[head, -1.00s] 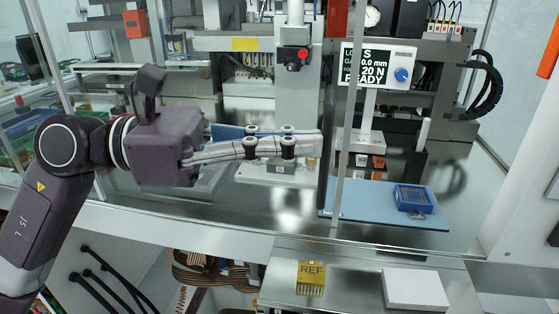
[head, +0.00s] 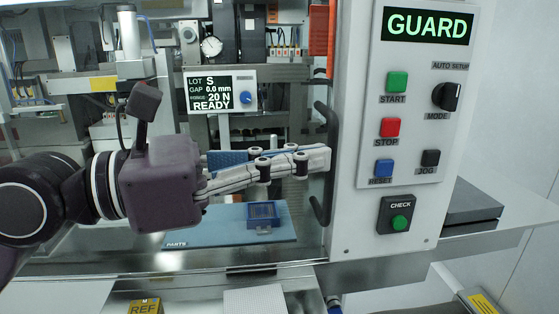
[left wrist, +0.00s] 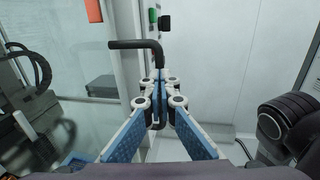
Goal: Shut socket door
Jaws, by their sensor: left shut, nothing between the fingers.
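My left gripper (head: 328,158) is shut and empty, its fingers pointing right in the head view. Its tips are at the black bar handle (head: 321,190) beside the white control panel. In the left wrist view, the closed fingertips (left wrist: 158,77) overlap the handle (left wrist: 130,44); I cannot tell whether they touch. A blue socket-like block (head: 263,214) sits on the blue mat (head: 200,236). I cannot clearly make out a socket door or its position. My right gripper is not in view.
The white control panel (head: 360,228) stands right of the handle, its screen (head: 428,25) reading GUARD. A small display (head: 220,92) reads READY behind my gripper. A yellow REF block (head: 145,306) and a white pad (head: 254,301) lie at the front.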

